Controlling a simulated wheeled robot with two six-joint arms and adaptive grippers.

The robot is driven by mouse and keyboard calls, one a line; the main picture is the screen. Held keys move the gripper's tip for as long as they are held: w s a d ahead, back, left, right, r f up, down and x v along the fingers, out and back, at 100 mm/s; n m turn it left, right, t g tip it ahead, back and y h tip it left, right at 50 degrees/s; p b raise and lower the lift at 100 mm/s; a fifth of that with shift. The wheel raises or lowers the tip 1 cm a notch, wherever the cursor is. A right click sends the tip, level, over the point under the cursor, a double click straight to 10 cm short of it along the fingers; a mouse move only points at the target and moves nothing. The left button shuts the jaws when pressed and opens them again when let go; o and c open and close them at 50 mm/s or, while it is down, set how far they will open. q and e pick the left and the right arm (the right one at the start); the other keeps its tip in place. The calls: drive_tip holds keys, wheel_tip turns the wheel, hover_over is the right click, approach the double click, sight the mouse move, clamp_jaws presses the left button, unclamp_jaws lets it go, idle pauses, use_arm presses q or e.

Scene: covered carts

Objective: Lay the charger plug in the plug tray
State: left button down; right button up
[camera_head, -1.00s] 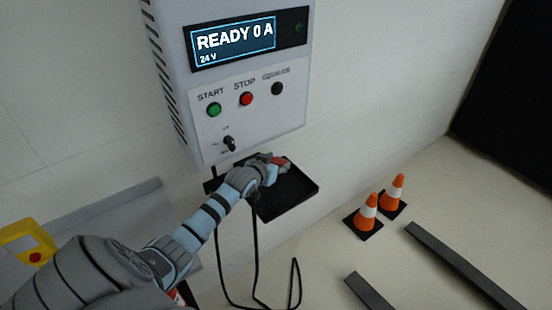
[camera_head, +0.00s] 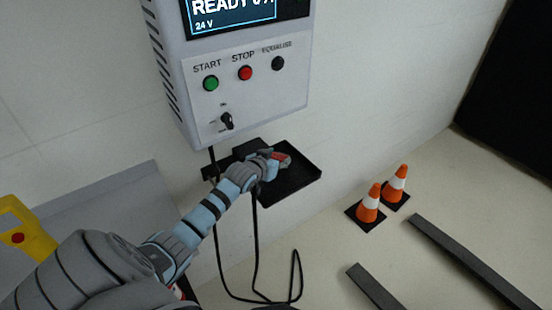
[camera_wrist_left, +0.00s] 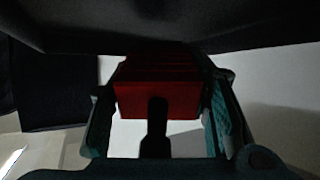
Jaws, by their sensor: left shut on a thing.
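The red charger plug (camera_wrist_left: 158,88) sits between the two fingers of my left gripper (camera_wrist_left: 160,110) in the left wrist view, with a dark cable at its near end. The black plug tray (camera_head: 298,180) is fixed below the charger box. The gripper and plug are over its back part in the picture; whether the plug touches the tray is hidden. My right gripper is not in view.
The charger box (camera_head: 255,105) hangs on the wall above the tray. A black cable (camera_head: 255,240) loops down to the floor. Two orange cones (camera_head: 368,205) and dark floor bars (camera_head: 470,262) are at the right. A yellow thing (camera_head: 30,235) is at the left.

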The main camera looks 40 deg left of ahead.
use_arm(q)
drive_tip(key=shift+f+b, duration=0.35)
drive_tip(key=shift+f, duration=0.3)
drive_tip(key=shift+s+f, duration=0.2)
drive_tip(key=shift+f, duration=0.05)
drive_tip(key=shift+s+d+f+b, duration=0.2)
drive_tip(key=shift+s+f+b, duration=0.15)
drive_tip(key=shift+f, duration=0.25)
drive_tip(key=c, duration=0.8)
unclamp_jaws()
drive_tip(key=w+r+v, duration=0.1)
drive_tip(key=v, duration=1.1)
drive_tip(key=shift+s+r, duration=0.15)
drive_tip(key=shift+r, duration=0.25)
drive_tip(key=shift+a, duration=0.15)
